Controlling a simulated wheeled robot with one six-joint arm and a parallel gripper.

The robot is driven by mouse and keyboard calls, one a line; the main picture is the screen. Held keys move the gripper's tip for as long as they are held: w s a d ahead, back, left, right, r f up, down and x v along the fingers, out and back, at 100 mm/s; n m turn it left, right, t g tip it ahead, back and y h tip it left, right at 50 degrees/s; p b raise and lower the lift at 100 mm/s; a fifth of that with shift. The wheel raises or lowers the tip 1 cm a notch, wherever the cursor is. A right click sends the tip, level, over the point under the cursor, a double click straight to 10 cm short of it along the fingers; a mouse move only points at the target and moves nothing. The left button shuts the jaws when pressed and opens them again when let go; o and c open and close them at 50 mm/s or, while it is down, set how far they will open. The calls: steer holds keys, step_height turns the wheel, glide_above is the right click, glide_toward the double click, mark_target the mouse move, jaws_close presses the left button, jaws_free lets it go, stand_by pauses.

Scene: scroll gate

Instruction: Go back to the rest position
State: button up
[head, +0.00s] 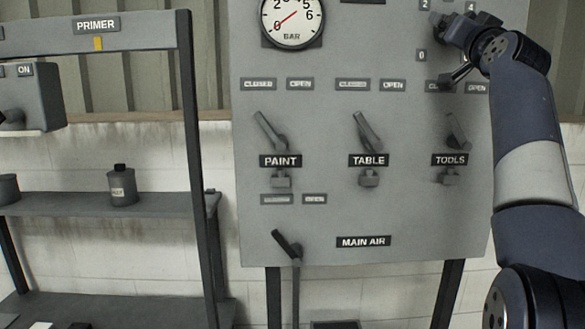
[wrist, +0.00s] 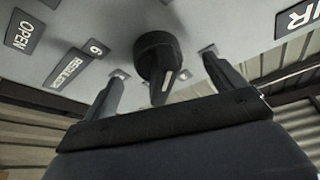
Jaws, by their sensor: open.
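My gripper (head: 452,48) is at the upper right of the grey panel (head: 335,215) in the head view. In the wrist view my gripper (wrist: 163,64) has its two fingers spread apart, with the black regulator knob (wrist: 158,58) between them. Space shows on both sides of the knob, so neither finger seems to touch it. The knob carries a pale pointer mark. In the head view my gripper largely hides the knob and part of its dial numbers. My arm comes in along the right edge.
The panel has PAINT (head: 268,130), TABLE (head: 366,132) and TOOLS (head: 457,131) levers, plus a MAIN AIR lever (head: 287,244), all tilted up-left. A shelf rack (head: 150,205) with a small canister (head: 122,186) stands at left.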

steer(key=shift+a+r+m+g+h+p, duration=0.1)
steer(key=shift+m+g+h+p, duration=0.2)
steer(key=shift+m+h+p, duration=0.75)
steer(key=shift+a+r+m+g+h+p, duration=0.15)
steer(key=shift+m+g+p, duration=0.3)
steer(key=shift+m, duration=1.3)
steer(key=shift+d+f+m+p, duration=0.1)
steer(key=shift+f+m+p, duration=0.15)
steer(key=shift+m, duration=0.25)
